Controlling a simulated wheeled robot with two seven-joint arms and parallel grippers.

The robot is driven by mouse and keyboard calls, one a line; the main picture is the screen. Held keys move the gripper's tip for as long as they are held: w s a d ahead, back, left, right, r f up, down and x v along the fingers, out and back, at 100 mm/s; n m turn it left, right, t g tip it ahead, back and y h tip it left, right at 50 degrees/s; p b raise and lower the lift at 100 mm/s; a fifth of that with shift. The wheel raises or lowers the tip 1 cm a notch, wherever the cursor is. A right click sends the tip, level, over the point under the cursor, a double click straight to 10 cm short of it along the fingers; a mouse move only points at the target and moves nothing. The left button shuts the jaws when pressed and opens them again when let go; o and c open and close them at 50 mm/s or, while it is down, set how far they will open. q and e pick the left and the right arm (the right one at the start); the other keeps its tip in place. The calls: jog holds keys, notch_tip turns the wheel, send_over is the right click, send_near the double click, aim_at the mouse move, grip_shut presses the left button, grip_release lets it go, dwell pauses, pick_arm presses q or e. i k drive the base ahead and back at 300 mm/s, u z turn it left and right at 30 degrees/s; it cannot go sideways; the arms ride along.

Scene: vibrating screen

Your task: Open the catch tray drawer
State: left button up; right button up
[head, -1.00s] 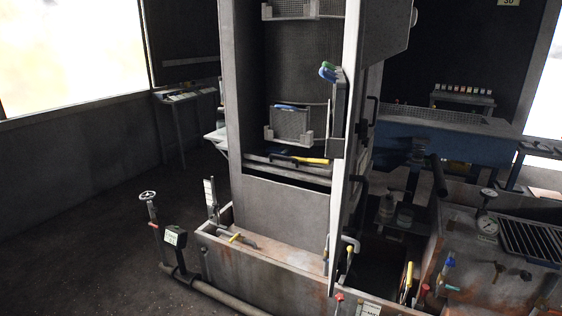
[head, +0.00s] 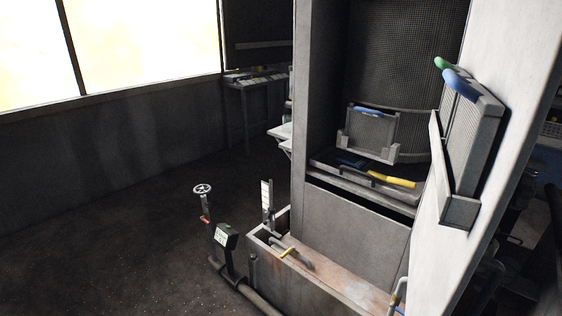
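Neither of my grippers is in view. The grey screen cabinet (head: 355,235) stands right of centre with its front open. Low inside it is a flat, tray-like ledge (head: 341,178), probably the catch tray drawer, with a dark gap under its front lip. A yellow handle (head: 393,180) and a dark blue bar (head: 350,163) lie across the top of this ledge. How far the drawer is out, I cannot tell.
A screen panel with a blue handle (head: 370,131) stands above the ledge. Floor at left is clear.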

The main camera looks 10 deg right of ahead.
aim_at(418, 173)
jog(key=u, duration=0.25)
jog(key=i, duration=1.4)
jog(key=z, duration=1)
jog(key=i, duration=0.7)
jog(key=z, duration=0.6)
